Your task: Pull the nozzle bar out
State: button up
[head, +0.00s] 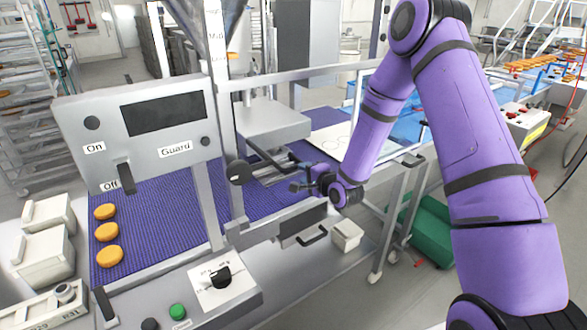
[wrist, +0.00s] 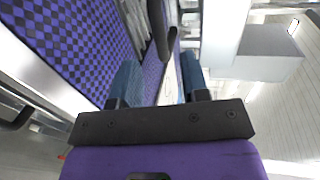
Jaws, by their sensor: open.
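What looks like the nozzle bar (head: 266,181) is a grey metal piece under the grey housing, just above the purple belt in the head view. A dark handle-like bar (head: 268,157) runs beside it. My gripper (head: 297,180) is at the right end of these parts, its fingers small and partly merged with them there. In the wrist view my gripper (wrist: 159,68) is open, with two blue fingers apart. A dark rounded bar (wrist: 158,30) shows beyond and between the fingertips. Nothing is clearly gripped, and contact cannot be told.
The purple belt (head: 160,226) carries several orange rounds at left. A control panel (head: 140,125) on posts stands left of the bar. A rail (head: 285,222) runs along the belt's front below my gripper.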

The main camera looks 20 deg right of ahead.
aim_at(295, 168)
jog(key=x, duration=0.7)
jog(key=shift+w, duration=0.15)
grip_shut()
